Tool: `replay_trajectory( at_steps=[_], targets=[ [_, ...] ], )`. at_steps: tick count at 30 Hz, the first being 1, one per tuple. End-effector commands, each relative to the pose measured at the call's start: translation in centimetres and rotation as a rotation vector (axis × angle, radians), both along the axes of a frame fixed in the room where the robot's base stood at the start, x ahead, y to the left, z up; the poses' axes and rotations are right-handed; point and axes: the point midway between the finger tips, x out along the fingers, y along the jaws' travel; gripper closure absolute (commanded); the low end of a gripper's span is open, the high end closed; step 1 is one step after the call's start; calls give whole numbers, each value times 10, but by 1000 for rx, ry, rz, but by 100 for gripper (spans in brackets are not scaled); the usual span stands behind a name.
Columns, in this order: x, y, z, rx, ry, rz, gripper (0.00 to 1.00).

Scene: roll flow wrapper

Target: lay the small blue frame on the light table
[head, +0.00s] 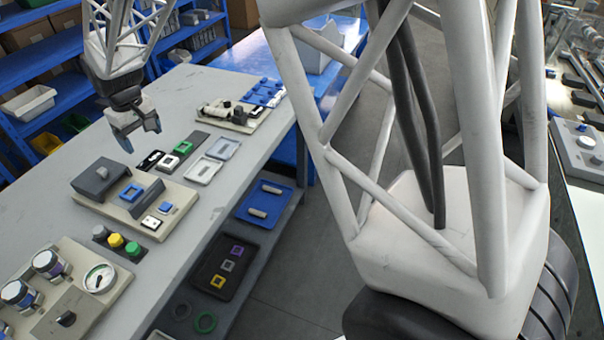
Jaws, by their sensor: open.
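A small blue frame (131,193) lies on a beige board (110,212) on the long light grey table (205,100), between a dark grey block and a black piece. My gripper (142,139) is at the upper left, pointing down with its fingers apart and nothing between them. Two pale rimmed panels (203,171) lie to the right of the board; I cannot tell whether one is a light table.
Near the frame are a dark grey block (98,177), a small blue block (165,207) and coloured buttons (116,240). A gauge panel (98,278) is in front. Trays (222,265) sit on a lower shelf. The table's far left part is bare.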

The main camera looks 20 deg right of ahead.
Motion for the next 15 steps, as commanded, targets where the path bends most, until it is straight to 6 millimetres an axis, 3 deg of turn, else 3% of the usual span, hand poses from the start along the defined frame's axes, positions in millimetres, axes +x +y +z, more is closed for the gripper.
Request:
replay_trajectory(
  at_steps=[6, 15],
  targets=[
    [-38, -63, 40, 13, -29, -93, 20],
    [-99, -137, 75, 25, -61, -215, 20]
  ],
)
